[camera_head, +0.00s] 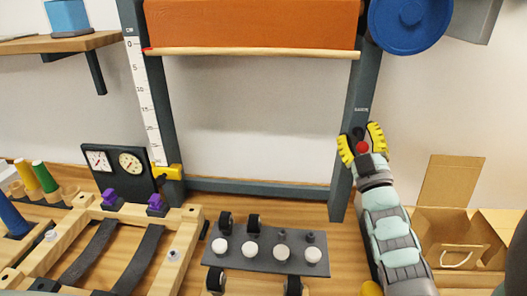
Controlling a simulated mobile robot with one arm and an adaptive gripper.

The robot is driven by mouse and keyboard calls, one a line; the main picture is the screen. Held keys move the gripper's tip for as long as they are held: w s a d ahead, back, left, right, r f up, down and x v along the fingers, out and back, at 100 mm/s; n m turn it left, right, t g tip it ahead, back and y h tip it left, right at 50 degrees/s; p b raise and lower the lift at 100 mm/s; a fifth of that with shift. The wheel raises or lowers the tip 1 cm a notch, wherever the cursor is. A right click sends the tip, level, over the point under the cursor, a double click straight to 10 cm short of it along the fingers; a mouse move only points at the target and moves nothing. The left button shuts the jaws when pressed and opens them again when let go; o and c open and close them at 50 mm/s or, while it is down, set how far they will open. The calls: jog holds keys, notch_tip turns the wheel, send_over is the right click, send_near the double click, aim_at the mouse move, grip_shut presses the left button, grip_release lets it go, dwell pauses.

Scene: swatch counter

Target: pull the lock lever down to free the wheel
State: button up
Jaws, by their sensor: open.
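The blue wheel (408,22) is mounted at the top of the right dark post, partly cut off by the picture's top edge. Low on that post, below a small label, is a red knob (362,148) with a dark piece just above it; I take it for the lock lever's end. My gripper (361,142) has its yellow fingers apart, one on each side of the red knob. I cannot tell whether they touch it. The rest of the lever is hidden or too small to make out.
An orange roll (250,24) hangs between the posts, with a wooden bar (250,52) along its lower edge. A grey plate with white knobs (268,249) lies on the counter left of my arm. An open cardboard box (458,228) stands right of it.

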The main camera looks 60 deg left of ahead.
jog(key=v, duration=1.2)
